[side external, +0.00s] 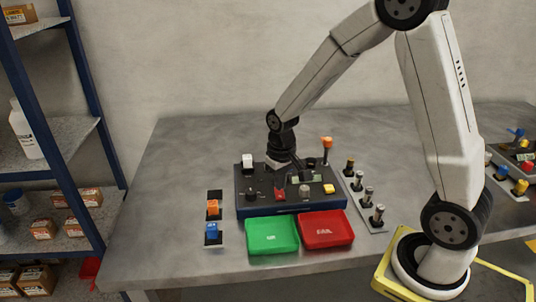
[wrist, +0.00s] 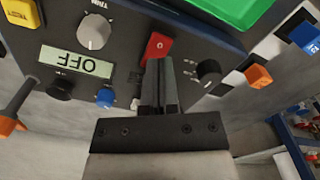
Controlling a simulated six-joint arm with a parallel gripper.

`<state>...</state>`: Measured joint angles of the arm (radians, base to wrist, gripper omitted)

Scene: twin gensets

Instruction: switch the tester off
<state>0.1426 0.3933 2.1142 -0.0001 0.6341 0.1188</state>
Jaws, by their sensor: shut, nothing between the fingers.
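The tester (side external: 290,209) is a dark panel box with a blue front edge on the grey table. Its red rocker switch (wrist: 158,46), marked 0, also shows in the side view (side external: 280,195). Its display (wrist: 76,62) reads OFF, upside down in the wrist view. My gripper (wrist: 161,64) is shut and empty over the panel. Its fingertips are right beside the red rocker's lower end in the wrist view; I cannot tell whether they touch it. In the side view my gripper (side external: 290,172) reaches down to the panel and partly hides its middle.
The panel also carries a grey knob (wrist: 94,30), a black knob (wrist: 208,72), a blue button (wrist: 105,97) and an orange-tipped lever (side external: 326,145). A green tray (side external: 272,250) and a red tray (side external: 326,243) lie in front.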

